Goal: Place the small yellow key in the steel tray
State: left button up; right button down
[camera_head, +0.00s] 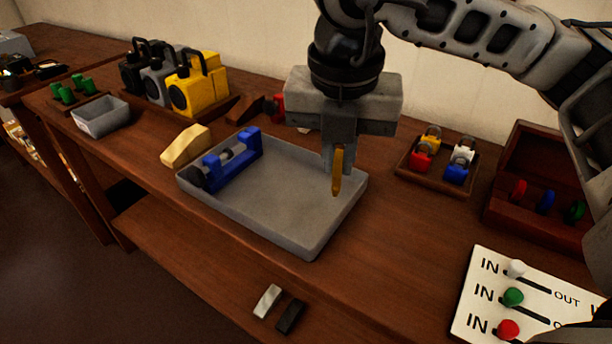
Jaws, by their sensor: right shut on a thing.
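The small yellow key (337,172) hangs upright from my right gripper (338,152), which is shut on its upper end. The key's lower tip shows over the right part of the steel tray (275,205). I cannot tell whether the tip touches the tray floor or is a little above it. The tray is grey, shallow and wide, with a low rim. A blue clamp-like piece with a grey rod (228,160) lies at its left end. The rest of the tray floor is bare. My left gripper is not in view.
A wooden holder (440,172) with several small coloured padlocks and an open wooden box (540,190) stand to the right. A white IN/OUT panel (490,262) is at the front right. A pale yellow block (186,146), a grey bin (100,117) and large padlocks (198,85) stand to the left.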

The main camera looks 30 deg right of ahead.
jog(key=w+f, duration=0.2)
jog(key=f, duration=0.1)
jog(key=w+f, duration=0.3)
jog(key=f, duration=0.1)
jog(key=w+f, duration=0.2)
jog(key=f, duration=0.1)
jog(key=shift+w+d+f+p, duration=0.15)
jog(key=shift+w+d+p, duration=0.2)
jog(key=shift+w+d, duration=0.05)
jog(key=shift+f, duration=0.1)
jog(key=c, duration=1.9)
grip_release()
jog(key=shift+f+b, duration=0.1)
jog(key=shift+b, duration=0.2)
jog(key=o, duration=0.4)
